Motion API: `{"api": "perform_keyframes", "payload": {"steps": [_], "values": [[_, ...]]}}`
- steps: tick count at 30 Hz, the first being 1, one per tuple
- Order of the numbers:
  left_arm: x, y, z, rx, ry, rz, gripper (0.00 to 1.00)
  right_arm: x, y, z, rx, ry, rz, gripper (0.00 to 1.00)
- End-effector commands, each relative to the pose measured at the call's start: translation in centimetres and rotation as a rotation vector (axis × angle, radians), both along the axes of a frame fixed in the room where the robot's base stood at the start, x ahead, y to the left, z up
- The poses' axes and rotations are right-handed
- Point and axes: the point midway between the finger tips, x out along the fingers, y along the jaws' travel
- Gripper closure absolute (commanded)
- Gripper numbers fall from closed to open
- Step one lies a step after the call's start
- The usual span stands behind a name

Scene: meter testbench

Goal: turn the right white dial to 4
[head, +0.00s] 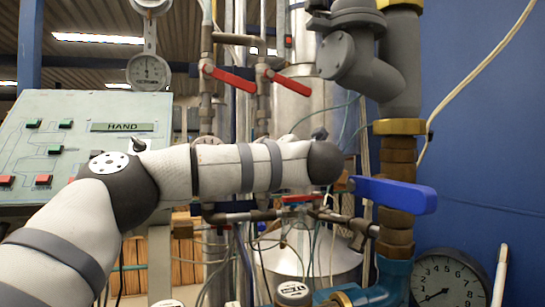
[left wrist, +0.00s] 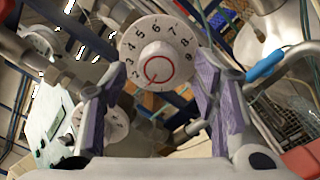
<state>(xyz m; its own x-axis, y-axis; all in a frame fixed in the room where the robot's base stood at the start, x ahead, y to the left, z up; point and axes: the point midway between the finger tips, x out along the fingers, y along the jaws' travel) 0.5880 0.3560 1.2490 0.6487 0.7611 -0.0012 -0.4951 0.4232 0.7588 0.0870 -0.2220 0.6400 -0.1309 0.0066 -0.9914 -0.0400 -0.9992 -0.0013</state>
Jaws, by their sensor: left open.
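A white numbered dial (left wrist: 158,35) with a red ring on its central knob (left wrist: 157,68) faces my left gripper (left wrist: 161,78) in the left wrist view. The gripper is open, its purple-padded fingers either side of the dial's lower part. I cannot tell whether they touch it. Digits 4 to 9 are readable around the rim; the pointer's setting is unclear. A second white numbered dial (left wrist: 112,118) is partly hidden behind the left finger. In the head view my left arm crosses the middle, and its gripper is hidden. My right gripper is not in view.
The head view shows a blue valve handle (head: 395,194) on a thick vertical pipe, red valve levers (head: 230,80), a green control panel (head: 60,125) at left and a round gauge (head: 447,283) at lower right. Pipes and cables crowd the middle.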

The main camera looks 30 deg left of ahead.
Motion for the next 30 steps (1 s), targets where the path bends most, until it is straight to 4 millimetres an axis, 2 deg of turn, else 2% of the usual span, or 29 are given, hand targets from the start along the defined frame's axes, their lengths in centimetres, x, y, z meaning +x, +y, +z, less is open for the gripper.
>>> {"api": "perform_keyframes", "payload": {"steps": [4,12,18,19,30], "values": [[0.89,1.11,0.16,0.0,-0.002,0.0,0.46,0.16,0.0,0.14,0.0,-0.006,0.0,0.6],[1.08,1.26,0.1,0.001,-0.001,-0.002,0.46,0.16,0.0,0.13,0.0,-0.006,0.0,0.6],[1.06,1.25,0.11,0.001,-0.001,-0.002,0.91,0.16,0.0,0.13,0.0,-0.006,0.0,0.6],[1.07,1.25,0.12,0.001,-0.001,-0.002,0.94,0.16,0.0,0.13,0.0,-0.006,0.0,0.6],[1.03,1.24,0.22,0.037,0.039,0.0,0.94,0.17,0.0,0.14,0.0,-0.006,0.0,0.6]]}}
